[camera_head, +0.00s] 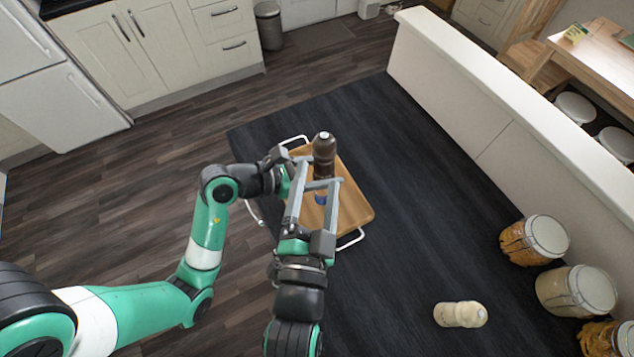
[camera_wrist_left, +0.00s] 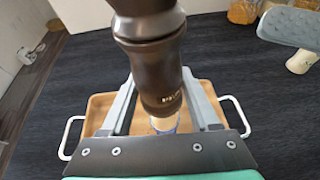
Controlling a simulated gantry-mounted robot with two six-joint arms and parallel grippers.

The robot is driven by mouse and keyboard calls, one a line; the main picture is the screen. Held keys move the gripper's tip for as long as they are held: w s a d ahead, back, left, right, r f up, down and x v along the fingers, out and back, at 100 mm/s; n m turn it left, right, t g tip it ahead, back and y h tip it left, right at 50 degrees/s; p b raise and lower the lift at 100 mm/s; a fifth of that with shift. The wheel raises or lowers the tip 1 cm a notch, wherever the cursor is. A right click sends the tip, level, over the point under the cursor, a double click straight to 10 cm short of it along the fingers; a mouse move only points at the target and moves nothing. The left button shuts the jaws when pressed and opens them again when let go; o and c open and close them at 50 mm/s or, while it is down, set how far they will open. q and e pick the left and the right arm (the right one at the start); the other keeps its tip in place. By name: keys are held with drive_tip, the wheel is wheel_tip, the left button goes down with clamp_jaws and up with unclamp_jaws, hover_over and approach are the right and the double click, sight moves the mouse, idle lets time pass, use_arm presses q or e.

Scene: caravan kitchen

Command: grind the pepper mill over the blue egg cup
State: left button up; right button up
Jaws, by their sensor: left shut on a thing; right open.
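The dark brown pepper mill (camera_head: 323,150) is roughly upright above the wooden tray, its lower part hidden behind gripper parts. My left gripper (camera_head: 312,172) is shut on it; the mill also fills the middle of the left wrist view (camera_wrist_left: 155,65). The blue egg cup (camera_head: 320,198) shows only in part in the head view. In the left wrist view the egg cup (camera_wrist_left: 165,123) appears just below the mill's lower end, partly covered by it. My right gripper (camera_head: 319,188) is open, with its fingers close to the mill; whether they touch it is unclear.
The wooden tray (camera_head: 355,208) with white handles sits on the dark worktop (camera_head: 410,200). A cream shaker (camera_head: 460,314) lies at lower right. Several lidded jars (camera_head: 535,240) stand along the white ledge (camera_head: 510,130).

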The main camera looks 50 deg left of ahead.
sight(315, 159)
drive_tip(key=m, duration=2)
drive_tip(key=shift+m, duration=0.4)
drive_tip(key=shift+r, duration=0.1)
use_arm(q)
wheel_tip(315, 159, up, 5)
drive_tip(key=p, duration=0.6)
drive_tip(key=shift+r, duration=0.15)
use_arm(e)
wheel_tip(315, 159, up, 6)
drive_tip(key=shift+f, duration=0.1)
